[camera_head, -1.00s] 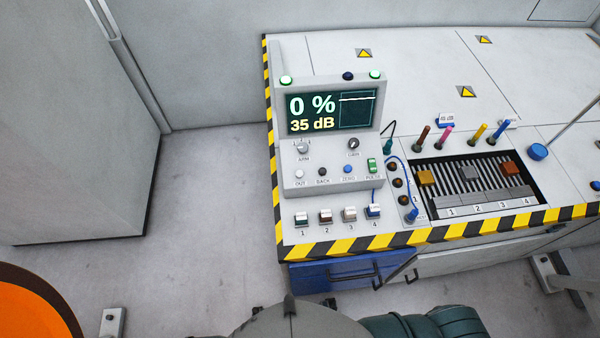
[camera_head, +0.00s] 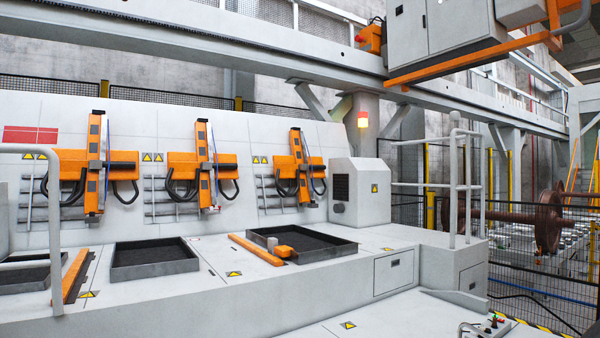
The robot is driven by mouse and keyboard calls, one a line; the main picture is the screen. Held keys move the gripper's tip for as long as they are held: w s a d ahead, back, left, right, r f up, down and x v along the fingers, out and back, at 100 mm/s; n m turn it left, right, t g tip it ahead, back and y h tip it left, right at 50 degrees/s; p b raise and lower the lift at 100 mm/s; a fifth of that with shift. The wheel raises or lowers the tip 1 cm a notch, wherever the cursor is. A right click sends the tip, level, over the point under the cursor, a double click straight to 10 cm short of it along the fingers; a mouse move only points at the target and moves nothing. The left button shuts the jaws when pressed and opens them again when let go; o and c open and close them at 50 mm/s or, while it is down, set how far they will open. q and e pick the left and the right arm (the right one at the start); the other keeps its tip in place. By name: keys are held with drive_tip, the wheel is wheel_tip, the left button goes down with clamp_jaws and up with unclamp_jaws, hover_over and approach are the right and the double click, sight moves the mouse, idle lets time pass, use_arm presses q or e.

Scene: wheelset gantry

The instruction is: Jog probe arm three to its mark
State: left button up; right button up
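Three orange probe arms hang on the pale sloping back panel: a left one (camera_head: 94,165), a middle one (camera_head: 202,165) and a right one (camera_head: 299,165). Each has an upright orange bar on a crosswise orange carriage, with dark cable loops. No arm numbers are readable, so I cannot tell which is arm three by label. No mark for an arm can be made out at this distance. The console with the display is out of view. Neither of my grippers is in view.
Two dark trays (camera_head: 155,268) and (camera_head: 303,259) sit on the pale bench, beside orange bars (camera_head: 257,249). Railings (camera_head: 453,190) and a rusty wheelset (camera_head: 548,221) are at right. A small control panel (camera_head: 485,328) shows at lower right.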

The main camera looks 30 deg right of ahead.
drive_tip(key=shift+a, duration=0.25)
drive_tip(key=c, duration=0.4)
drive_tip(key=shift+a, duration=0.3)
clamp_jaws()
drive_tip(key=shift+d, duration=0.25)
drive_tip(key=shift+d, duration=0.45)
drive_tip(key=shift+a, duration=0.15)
